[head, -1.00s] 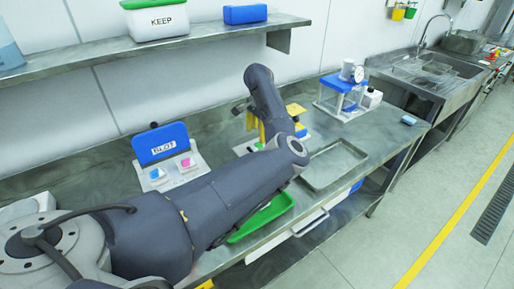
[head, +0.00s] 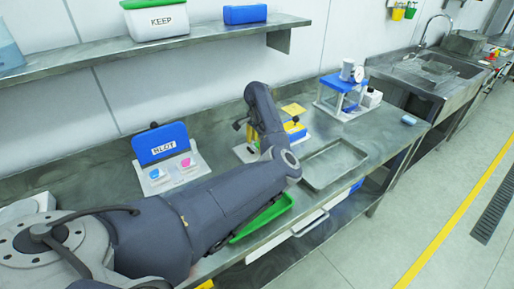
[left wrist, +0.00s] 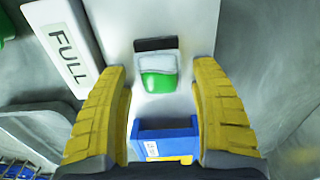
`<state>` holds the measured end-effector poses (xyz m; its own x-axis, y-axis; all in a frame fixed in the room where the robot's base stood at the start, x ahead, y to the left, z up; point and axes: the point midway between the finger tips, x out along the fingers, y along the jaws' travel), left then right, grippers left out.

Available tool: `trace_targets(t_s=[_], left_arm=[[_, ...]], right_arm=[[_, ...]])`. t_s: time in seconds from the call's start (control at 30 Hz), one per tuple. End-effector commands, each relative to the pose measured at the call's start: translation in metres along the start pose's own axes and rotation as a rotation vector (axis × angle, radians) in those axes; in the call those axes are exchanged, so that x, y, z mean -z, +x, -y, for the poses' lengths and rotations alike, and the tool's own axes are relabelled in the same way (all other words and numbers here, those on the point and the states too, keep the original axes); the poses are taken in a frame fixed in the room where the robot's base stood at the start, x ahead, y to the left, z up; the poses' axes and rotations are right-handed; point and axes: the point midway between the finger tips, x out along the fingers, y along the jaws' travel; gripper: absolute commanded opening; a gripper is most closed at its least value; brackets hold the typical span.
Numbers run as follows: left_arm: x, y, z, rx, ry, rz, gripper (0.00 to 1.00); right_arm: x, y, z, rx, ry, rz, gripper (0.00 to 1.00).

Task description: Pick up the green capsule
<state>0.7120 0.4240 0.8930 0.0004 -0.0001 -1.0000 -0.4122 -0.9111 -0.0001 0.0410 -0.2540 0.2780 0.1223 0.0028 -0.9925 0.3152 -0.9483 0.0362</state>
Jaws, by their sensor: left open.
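The green capsule (left wrist: 158,82) shows in the left wrist view, with a whitish clear part above its green end. It lies on a pale surface just below a dark block (left wrist: 156,44). My left gripper (left wrist: 160,67) is open, its two yellow fingers apart on either side of the capsule in the picture. I see no contact between the fingers and the capsule. In the head view my left arm blocks the capsule and the fingers cannot be made out clearly. My right gripper is not in view.
A blue block with a label (left wrist: 166,142) sits low between the fingers. In the head view, a BLOT stand (head: 160,144), a green tray (head: 265,216) and a metal tray (head: 334,164) surround my arm.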

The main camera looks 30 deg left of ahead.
Motion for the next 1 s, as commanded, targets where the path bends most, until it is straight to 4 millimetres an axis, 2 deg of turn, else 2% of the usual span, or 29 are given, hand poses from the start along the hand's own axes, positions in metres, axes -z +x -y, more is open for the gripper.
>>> trace_targets(t_s=[0.07,0.43,0.57,0.6,1.0], left_arm=[[0.0,-0.0001,0.0,0.0,0.0,0.0,0.63],[0.0,-0.0001,-0.0001,0.0,0.001,0.0,0.2],[0.0,0.0,-0.0002,0.0,0.001,0.0,0.18],[0.0,0.0,-0.0002,0.0,0.001,0.0,0.15],[0.0003,-0.0068,-0.0002,0.0,0.002,0.0,0.14]], right_arm=[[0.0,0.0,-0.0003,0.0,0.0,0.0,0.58],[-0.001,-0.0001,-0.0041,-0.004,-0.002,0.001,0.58],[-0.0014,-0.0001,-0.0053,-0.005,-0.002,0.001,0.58],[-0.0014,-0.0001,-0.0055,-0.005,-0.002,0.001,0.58],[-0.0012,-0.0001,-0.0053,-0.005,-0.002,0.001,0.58]])
